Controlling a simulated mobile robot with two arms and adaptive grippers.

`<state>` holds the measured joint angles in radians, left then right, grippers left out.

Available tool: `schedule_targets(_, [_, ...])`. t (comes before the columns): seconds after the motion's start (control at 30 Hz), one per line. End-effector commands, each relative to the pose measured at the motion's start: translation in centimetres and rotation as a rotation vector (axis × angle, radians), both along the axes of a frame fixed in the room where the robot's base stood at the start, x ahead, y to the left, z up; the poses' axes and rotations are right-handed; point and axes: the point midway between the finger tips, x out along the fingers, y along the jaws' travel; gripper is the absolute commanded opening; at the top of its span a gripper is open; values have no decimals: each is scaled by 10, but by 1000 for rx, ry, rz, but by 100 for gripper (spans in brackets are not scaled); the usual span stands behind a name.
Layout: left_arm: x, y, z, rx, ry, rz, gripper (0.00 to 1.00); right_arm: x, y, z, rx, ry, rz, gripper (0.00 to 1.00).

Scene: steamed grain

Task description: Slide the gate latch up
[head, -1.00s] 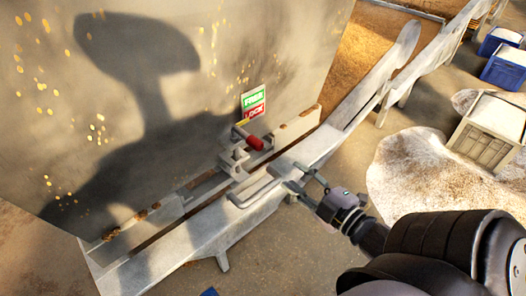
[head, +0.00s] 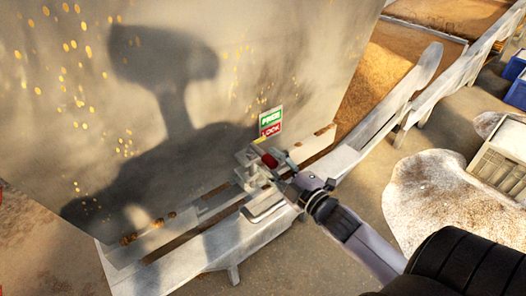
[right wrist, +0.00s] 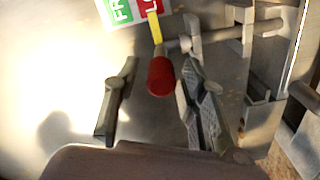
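The gate latch is a grey metal bolt with a red knob (head: 269,160), set on the gate's rail beside the wall. In the right wrist view the red knob (right wrist: 161,77) hangs from the bolt, between the fingers of my right gripper (right wrist: 156,92). The fingers are open, with a visible gap on the left of the knob; the right finger is close to it, and I cannot tell whether it touches. In the head view my right gripper (head: 285,169) is at the latch. My left gripper is not in view.
A green and red FREE/LOCK sign (head: 270,122) is on the wall just above the latch, with a yellow pointer (right wrist: 154,27) at its edge. A grey handle (head: 264,207) is on the rail below the latch. A crate (head: 500,158) and pale grain heap (head: 430,200) lie to the right.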

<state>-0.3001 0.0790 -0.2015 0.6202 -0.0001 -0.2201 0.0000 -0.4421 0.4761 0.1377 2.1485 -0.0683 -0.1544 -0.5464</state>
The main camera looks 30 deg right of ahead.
Motion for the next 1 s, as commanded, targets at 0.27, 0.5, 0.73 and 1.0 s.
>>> schedule_targets(0.27, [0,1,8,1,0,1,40,38,3,1,1,0,0,38])
schedule_targets(0.5, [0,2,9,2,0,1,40,46,3,0,1,1,0,38])
schedule_targets(0.73, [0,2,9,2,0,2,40,45,3,0,1,1,0,35])
schedule_targets(1.0, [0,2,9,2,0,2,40,45,3,0,1,1,0,17])
